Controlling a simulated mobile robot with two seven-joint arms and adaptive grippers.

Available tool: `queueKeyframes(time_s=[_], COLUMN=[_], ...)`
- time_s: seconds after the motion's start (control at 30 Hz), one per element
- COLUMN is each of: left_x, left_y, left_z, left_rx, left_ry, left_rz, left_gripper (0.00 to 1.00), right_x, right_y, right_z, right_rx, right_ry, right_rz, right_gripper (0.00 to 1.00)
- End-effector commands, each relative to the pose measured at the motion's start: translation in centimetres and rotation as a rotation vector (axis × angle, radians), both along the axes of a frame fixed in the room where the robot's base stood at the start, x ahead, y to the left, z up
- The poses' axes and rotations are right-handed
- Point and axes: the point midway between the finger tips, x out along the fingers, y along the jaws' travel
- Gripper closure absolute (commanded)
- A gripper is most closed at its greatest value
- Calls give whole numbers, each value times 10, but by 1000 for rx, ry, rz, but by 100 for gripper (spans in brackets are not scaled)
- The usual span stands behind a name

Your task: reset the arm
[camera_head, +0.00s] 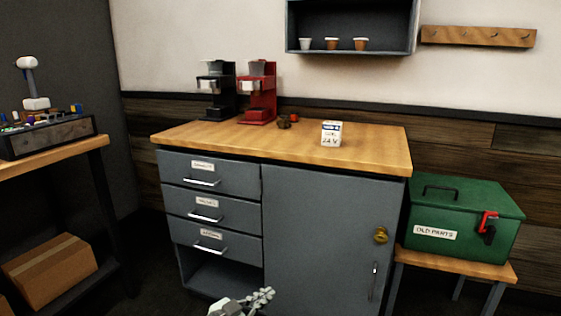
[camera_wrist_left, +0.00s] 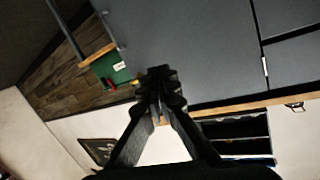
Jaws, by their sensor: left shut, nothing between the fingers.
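My left gripper (camera_head: 262,298) is at the bottom edge of the head view, in front of the grey cabinet (camera_head: 315,225). Its fingertips are together, with nothing between them. The left wrist view also shows the shut left gripper (camera_wrist_left: 160,90), with the grey cabinet front (camera_wrist_left: 190,45) beyond it, seen upside down. It appears apart from the cabinet. My right gripper is in neither view.
The cabinet's wooden top (camera_head: 370,145) holds a black brewer (camera_head: 215,90), a red brewer (camera_head: 257,95) and a small white box (camera_head: 331,133). A green box (camera_head: 465,212) labelled OLD PARTS sits on a bench to the right. A workbench (camera_head: 55,160) stands left.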

Motion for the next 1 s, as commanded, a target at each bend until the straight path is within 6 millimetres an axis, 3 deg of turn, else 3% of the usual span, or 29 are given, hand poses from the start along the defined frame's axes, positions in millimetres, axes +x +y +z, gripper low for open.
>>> queueKeyframes(time_s=[0.03,0.23,0.37,0.57,0.67,0.77,0.9,1.0], left_x=[2,8,-6,-38,-68,-111,-184,-234], left_y=[22,94,131,201,244,292,356,391], left_z=[-5,-17,-45,-90,-119,-150,-186,-202], left_rx=[30,129,166,270,348,445,590,678], left_ry=[0,0,40,132,211,316,491,605], left_rz=[14,62,196,395,497,595,697,734], left_gripper=[100,100,100,100,100,100,100,100], right_x=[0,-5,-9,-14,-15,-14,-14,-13], right_y=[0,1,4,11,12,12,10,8], right_z=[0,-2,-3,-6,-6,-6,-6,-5], right_rx=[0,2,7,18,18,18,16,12], right_ry=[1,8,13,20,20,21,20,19], right_rz=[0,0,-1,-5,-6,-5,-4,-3], right_gripper=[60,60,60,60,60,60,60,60])
